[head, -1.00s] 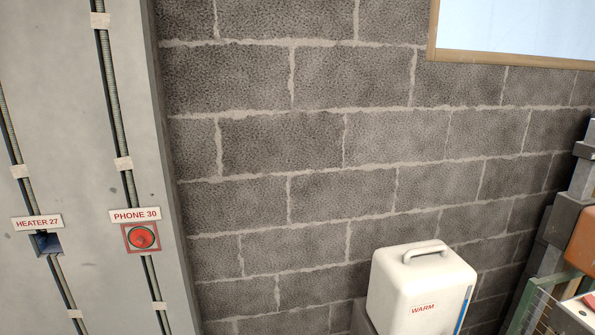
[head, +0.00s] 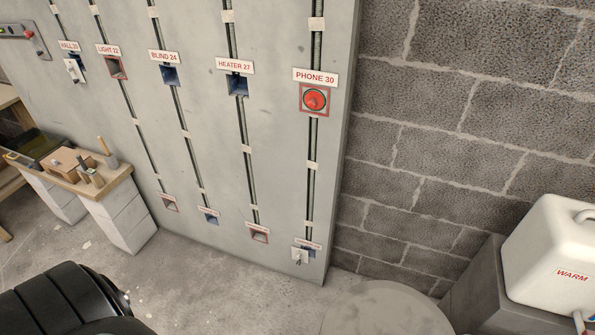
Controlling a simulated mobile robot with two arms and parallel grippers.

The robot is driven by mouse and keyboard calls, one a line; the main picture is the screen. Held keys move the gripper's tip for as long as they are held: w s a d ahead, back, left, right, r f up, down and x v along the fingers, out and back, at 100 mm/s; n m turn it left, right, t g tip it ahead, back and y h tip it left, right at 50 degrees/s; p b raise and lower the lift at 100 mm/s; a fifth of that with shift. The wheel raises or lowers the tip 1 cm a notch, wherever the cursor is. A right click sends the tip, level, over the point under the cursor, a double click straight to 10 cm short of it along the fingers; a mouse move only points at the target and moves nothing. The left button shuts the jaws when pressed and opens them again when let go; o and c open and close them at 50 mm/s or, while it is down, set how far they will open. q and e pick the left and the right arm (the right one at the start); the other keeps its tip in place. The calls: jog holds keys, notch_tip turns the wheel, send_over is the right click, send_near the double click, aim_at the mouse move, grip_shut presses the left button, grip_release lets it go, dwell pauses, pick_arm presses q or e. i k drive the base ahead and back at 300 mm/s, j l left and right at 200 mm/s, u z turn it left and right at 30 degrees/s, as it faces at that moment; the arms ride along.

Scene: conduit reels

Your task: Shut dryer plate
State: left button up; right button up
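No label that I can read says dryer. A grey wall panel (head: 205,125) carries several labelled wall boxes joined by vertical conduits. A white plate (head: 299,257) hangs at the lower right box, whose small label (head: 308,243) is too small to read. Another white plate (head: 73,70) hangs at the upper left box, under a label that seems to read HALL 20. The LIGHT 22 (head: 117,68), BLIND 24 (head: 170,75) and HEATER 27 (head: 237,85) boxes look open. PHONE 30 has a round red piece (head: 315,99) in it. Neither gripper is in view.
A white WARM container (head: 553,250) stands on a grey block (head: 470,287) at right. A round grey top (head: 385,310) is at the bottom. At left, a wooden shelf on white blocks (head: 128,215) holds small items. Bare concrete floor (head: 190,275) lies before the panel.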

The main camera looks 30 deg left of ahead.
aim_at(298, 253)
jog(key=u, duration=1)
jog(key=i+j, duration=0.5)
jog(key=j, duration=0.25)
jog(key=i+j, duration=0.25)
jog(key=i+j+z, duration=0.1)
jog(key=i+j, duration=0.1)
jog(key=i, duration=0.05)
